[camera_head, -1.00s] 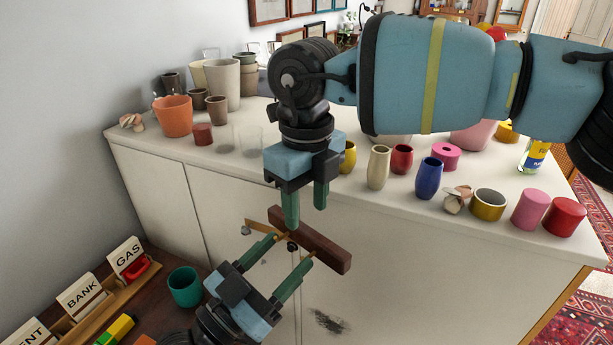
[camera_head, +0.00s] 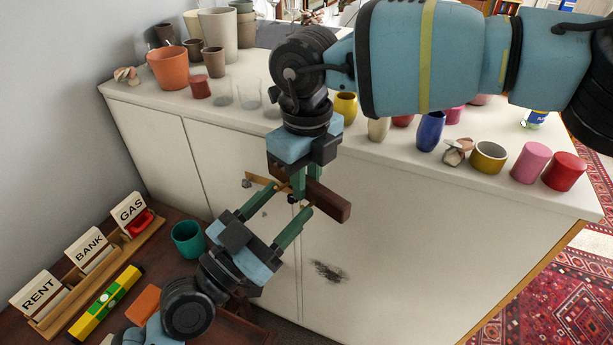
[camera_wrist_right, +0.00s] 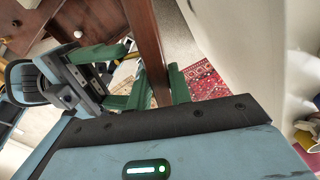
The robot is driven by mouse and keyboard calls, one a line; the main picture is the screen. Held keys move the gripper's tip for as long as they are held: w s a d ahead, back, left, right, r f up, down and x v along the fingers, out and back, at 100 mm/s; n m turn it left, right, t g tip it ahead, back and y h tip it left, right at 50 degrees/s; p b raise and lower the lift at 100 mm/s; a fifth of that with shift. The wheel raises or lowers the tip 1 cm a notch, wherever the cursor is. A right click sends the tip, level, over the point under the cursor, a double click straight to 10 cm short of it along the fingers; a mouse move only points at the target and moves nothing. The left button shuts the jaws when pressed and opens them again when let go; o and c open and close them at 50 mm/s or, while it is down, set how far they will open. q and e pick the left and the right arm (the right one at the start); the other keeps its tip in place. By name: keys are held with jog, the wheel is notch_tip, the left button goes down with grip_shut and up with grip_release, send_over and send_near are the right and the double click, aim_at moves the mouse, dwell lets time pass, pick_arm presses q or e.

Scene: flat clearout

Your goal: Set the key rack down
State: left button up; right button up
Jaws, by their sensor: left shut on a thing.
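The key rack is a dark brown wooden bar (camera_head: 328,203) with small hooks. It is held in the air in front of the white cabinet. My left gripper (camera_head: 291,222) is shut on it from below. My right gripper (camera_head: 304,182) comes down from above, its green fingers at the bar. In the right wrist view the bar (camera_wrist_right: 147,40) passes between the right fingers (camera_wrist_right: 158,88), close to both. Whether they press on it is unclear. My left gripper (camera_wrist_right: 115,75) shows beside it.
A dark wooden table at lower left holds a letter rack (camera_head: 50,318) with RENT, BANK and GAS slots, a teal cup (camera_head: 188,239), a yellow-green level (camera_head: 105,304) and an orange block (camera_head: 143,305). The white cabinet top (camera_head: 330,150) carries several pots, vases and cylinders.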

grip_shut()
pick_arm(q)
jog(key=o, duration=1.2)
jog(key=v, duration=1.2)
